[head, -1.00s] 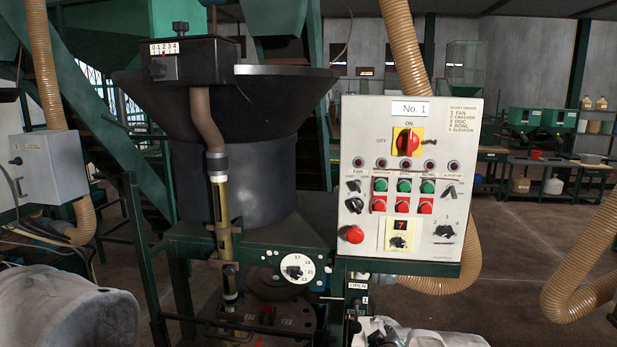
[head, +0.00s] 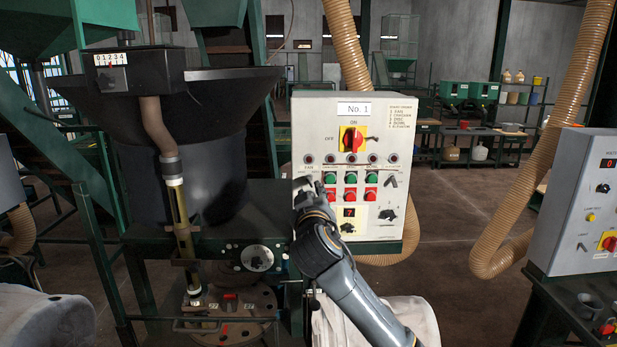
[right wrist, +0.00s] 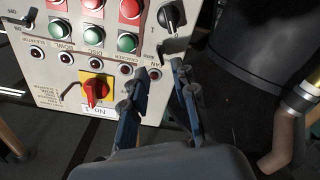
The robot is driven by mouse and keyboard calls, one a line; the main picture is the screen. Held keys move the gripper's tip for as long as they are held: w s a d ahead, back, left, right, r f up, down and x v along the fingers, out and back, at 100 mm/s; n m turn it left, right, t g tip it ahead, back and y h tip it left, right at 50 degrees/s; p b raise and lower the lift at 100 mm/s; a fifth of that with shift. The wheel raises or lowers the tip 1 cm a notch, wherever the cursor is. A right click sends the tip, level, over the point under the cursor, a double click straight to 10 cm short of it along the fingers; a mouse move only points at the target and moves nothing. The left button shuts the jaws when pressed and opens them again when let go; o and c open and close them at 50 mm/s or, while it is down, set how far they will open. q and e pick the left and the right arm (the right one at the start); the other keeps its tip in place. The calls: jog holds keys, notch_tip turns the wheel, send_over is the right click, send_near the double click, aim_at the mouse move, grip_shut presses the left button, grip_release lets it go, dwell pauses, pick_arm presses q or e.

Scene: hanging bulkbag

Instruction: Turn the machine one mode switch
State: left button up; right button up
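The machine one control panel (head: 385,130) is a pale box labelled "No. 1" (head: 354,109). A red rotary switch on a yellow plate (head: 352,140) sits near its top; it also shows in the right wrist view (right wrist: 96,91), which is upside down. A black selector knob (head: 388,215) is at the panel's lower right. My right gripper (head: 303,187) is in front of the panel's left edge and hides the left-hand knobs. In the right wrist view its fingers (right wrist: 160,75) are apart and empty, with a black knob (right wrist: 172,15) beyond their tips. My left gripper is not in view.
Green and red buttons (head: 350,185) fill the panel's middle. A dark hopper (head: 205,150) stands left of the panel. A beige hose (head: 495,255) hangs to the right. A second control box (head: 580,205) is at the right edge, with open floor behind.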

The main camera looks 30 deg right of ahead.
aim_at(309, 183)
jog(key=p+x, duration=0.1)
jog(key=x, duration=0.3)
jog(key=shift+w+r+p, duration=0.15)
jog(key=shift+w+p, duration=0.05)
jog(key=shift+p, duration=0.1)
jog(key=shift+w+d, duration=0.45)
jog(key=shift+w, duration=0.1)
grip_shut()
